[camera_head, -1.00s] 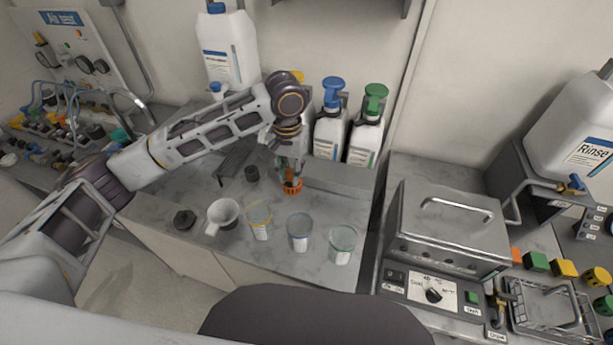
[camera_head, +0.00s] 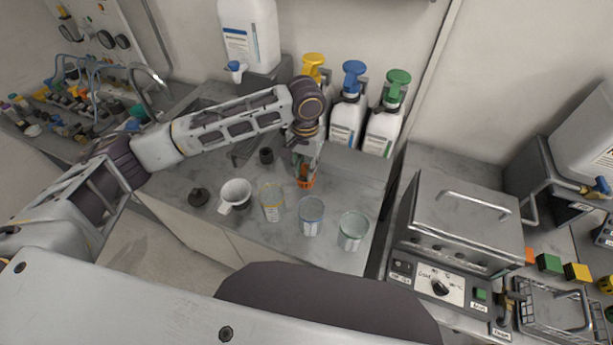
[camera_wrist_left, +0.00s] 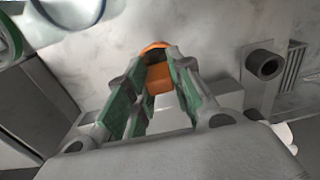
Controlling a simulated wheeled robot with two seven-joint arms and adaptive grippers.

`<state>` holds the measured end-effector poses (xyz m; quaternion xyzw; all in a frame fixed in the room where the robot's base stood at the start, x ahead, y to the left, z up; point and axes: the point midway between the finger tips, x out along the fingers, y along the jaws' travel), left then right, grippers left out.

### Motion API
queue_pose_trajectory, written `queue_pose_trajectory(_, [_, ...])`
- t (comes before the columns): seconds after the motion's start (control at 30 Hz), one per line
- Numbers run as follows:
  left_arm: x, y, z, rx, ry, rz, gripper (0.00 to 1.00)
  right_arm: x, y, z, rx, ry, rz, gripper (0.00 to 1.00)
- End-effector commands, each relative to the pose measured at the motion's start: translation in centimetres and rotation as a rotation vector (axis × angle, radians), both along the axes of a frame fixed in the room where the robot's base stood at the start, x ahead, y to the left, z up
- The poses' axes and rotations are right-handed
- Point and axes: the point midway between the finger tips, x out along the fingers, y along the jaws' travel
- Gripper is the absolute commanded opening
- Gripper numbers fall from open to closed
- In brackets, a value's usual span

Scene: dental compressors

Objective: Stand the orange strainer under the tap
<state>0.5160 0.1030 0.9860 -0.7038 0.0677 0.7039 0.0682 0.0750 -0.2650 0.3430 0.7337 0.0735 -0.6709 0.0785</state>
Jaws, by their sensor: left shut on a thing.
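The orange strainer (camera_head: 307,183) is at the fingertips of my left gripper (camera_head: 305,172), over the grey counter behind the cups. In the left wrist view, the orange strainer (camera_wrist_left: 158,78) sits between the green-padded fingers of my left gripper (camera_wrist_left: 155,88), which are shut on it. Whether its underside touches the counter is unclear. A blue-handled tap (camera_head: 235,67) is on the large white canister (camera_head: 248,35) at the back, left of the gripper. Below it a dark grating lies partly behind my left arm. My right gripper is out of view.
A white mug (camera_head: 235,194) and several clear cups, including a yellow-marked one (camera_head: 271,203), stand in front of the gripper. A small black cylinder (camera_head: 266,155) is to its left. Pump bottles (camera_head: 347,120) stand behind. A metal bath (camera_head: 465,220) is at right.

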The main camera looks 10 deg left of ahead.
Motion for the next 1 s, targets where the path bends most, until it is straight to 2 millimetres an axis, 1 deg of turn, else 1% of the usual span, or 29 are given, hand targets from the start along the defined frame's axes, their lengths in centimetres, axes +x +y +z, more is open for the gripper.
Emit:
queue_pose_trajectory(0.03, [0.0, 0.0, -0.5, 0.001, 0.001, 0.001, 0.06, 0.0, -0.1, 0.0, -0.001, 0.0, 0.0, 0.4])
queue_pose_trajectory(0.13, [0.0, 0.0, -1.1, 0.0, 0.0, 0.001, 0.06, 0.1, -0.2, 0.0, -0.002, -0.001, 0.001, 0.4])
queue_pose_trajectory(0.47, [0.0, 0.0, -1.3, 0.0, 0.0, 0.0, 0.06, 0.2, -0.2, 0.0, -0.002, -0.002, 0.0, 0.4])
queue_pose_trajectory(0.57, [0.0, 0.0, -1.6, 0.0, 0.001, 0.0, 0.06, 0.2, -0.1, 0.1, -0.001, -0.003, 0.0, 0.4])
queue_pose_trajectory(0.83, [0.0, 0.0, -4.2, 0.0, 0.0, 0.0, 0.06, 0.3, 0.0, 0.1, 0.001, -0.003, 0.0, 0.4])
queue_pose_trajectory(1.0, [0.0, 0.0, -5.0, 0.0, -0.001, 0.0, 0.06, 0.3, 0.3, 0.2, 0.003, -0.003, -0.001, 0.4])
